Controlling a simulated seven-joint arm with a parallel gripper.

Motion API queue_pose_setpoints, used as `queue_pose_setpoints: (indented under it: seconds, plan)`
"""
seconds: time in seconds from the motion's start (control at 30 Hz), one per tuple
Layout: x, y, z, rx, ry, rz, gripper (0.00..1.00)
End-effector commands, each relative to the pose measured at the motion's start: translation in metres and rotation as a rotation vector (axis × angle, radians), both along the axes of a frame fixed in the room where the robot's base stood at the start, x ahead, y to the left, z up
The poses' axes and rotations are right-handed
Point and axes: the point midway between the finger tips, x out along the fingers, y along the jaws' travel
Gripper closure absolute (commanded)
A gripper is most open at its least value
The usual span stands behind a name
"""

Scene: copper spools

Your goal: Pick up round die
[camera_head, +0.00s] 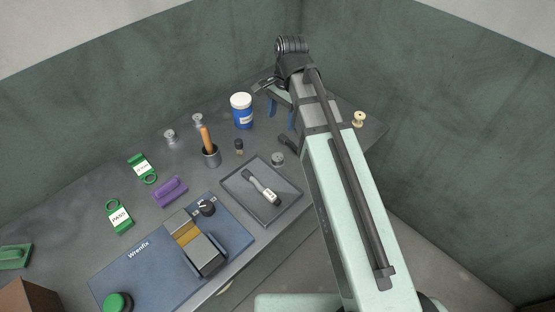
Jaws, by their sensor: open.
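I cannot tell for sure which piece is the round die. Small grey round metal pieces stand on the bench: one (170,136) at the back left, one (197,120) right of it, and one (278,159) by the tray's far edge. My gripper (281,113) is at the back of the bench, right of the blue jar, with its blue fingers apart and pointing down. I see nothing between them. My arm comes in from the lower right and hides part of the bench.
A blue jar with a white lid (242,111), a cup with a wooden handle (211,155) and a small dark bottle (239,147) stand nearby. The dark tray (287,190) holds a labelled tool. A cream spool (359,119) stands right of my arm. Walls bound the bench behind.

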Motion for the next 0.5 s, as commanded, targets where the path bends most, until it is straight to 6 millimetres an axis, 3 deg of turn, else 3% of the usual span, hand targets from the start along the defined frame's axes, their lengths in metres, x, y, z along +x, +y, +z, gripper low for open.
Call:
queue_pose_setpoints:
  seconds: [0.03,0.1,0.27,0.5]
  plan:
    - [-0.014,0.0,-0.001,-0.003,0.0,-0.001,0.28]
    - [-0.021,0.001,-0.001,-0.006,0.002,-0.004,0.28]
    - [-0.024,0.002,-0.012,-0.008,0.004,-0.006,0.28]
    - [-0.026,0.004,-0.042,-0.008,0.004,-0.006,0.28]
